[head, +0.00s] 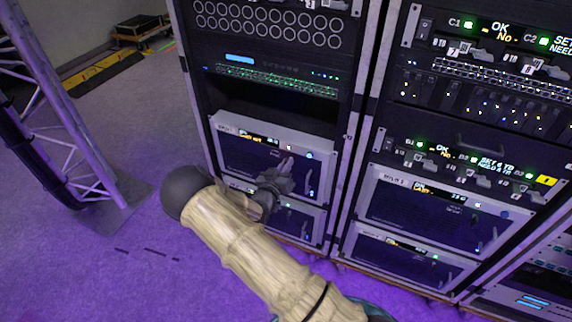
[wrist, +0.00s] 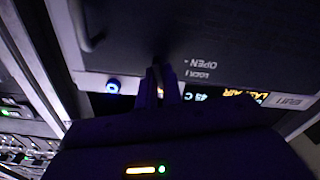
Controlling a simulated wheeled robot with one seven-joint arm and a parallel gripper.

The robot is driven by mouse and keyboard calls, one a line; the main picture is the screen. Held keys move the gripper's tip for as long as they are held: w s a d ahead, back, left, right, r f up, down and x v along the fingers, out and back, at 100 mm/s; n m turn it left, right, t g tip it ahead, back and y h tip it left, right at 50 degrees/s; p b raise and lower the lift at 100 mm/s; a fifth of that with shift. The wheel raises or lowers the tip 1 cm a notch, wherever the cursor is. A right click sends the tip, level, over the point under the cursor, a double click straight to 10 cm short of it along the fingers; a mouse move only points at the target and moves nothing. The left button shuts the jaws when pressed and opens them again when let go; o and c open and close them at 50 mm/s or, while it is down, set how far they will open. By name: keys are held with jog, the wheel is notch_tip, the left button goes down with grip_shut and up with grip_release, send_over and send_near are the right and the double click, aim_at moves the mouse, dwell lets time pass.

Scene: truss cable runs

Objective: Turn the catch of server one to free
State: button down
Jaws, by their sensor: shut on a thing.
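Server one (head: 240,155) is the upper pale-framed unit with a dark front in the left rack. In the wrist view its front (wrist: 235,30) appears upside down, with the words OPEN and LOCK, an amber display and a label plate. My gripper (head: 285,168) is at this front. In the wrist view my gripper (wrist: 162,82) has its two fingers close together, shut on the catch beside the LOCK and OPEN marks. The catch is mostly hidden by the fingers and shadow, and I cannot tell which way it points.
A blue-lit round button (wrist: 112,87) and a dark handle (wrist: 90,25) are close to the fingers. Another server (head: 300,222) sits just below. The right rack (head: 420,205) stands alongside. A truss tower (head: 75,150) stands at left, with open floor (head: 140,280) before it.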

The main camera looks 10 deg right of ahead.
jog(key=n+p, duration=0.1)
jog(key=n, duration=0.6)
jog(key=n+p, duration=0.1)
jog(key=n, duration=0.6)
jog(key=shift+a+f, duration=0.15)
jog(key=shift+f, duration=0.05)
dwell(0.3)
jog(key=c, duration=1.6)
grip_release()
jog(key=shift+w, duration=0.1)
jog(key=shift+o, duration=0.2)
jog(key=v, duration=1.7)
jog(key=shift+s+p, duration=0.2)
jog(key=shift+p, duration=0.25)
jog(key=shift+a, duration=0.1)
